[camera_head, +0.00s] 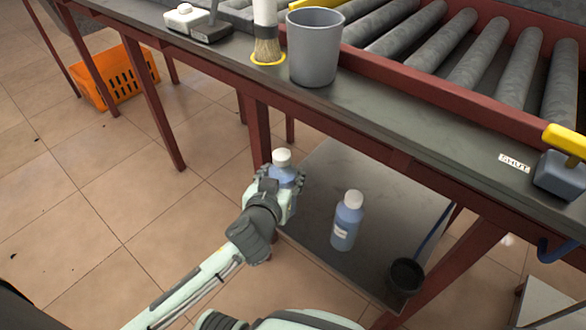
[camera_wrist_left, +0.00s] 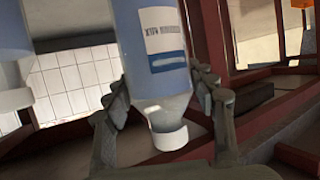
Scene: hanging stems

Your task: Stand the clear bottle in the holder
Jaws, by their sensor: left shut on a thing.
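My left gripper (camera_head: 281,187) is shut around a bluish see-through bottle with a white cap (camera_head: 281,158), near the left edge of the lower shelf. In the left wrist view this bottle (camera_wrist_left: 155,45) sits between the two fingers, its label showing and its cap towards the bottom of the picture. I cannot tell whether its base touches the shelf. A similar bluish bottle (camera_head: 346,222) stands upright on the shelf to the right. A dark round cup (camera_head: 405,277) on the shelf's front right may be the holder; I cannot be sure. My right gripper is not in view.
The lower shelf (camera_head: 385,190) lies under a red-framed bench (camera_head: 400,135) whose edge overhangs it. On top stand a grey cup (camera_head: 315,50), a brush (camera_head: 267,40) and a roller conveyor (camera_head: 470,50). An orange crate (camera_head: 118,80) is on the floor.

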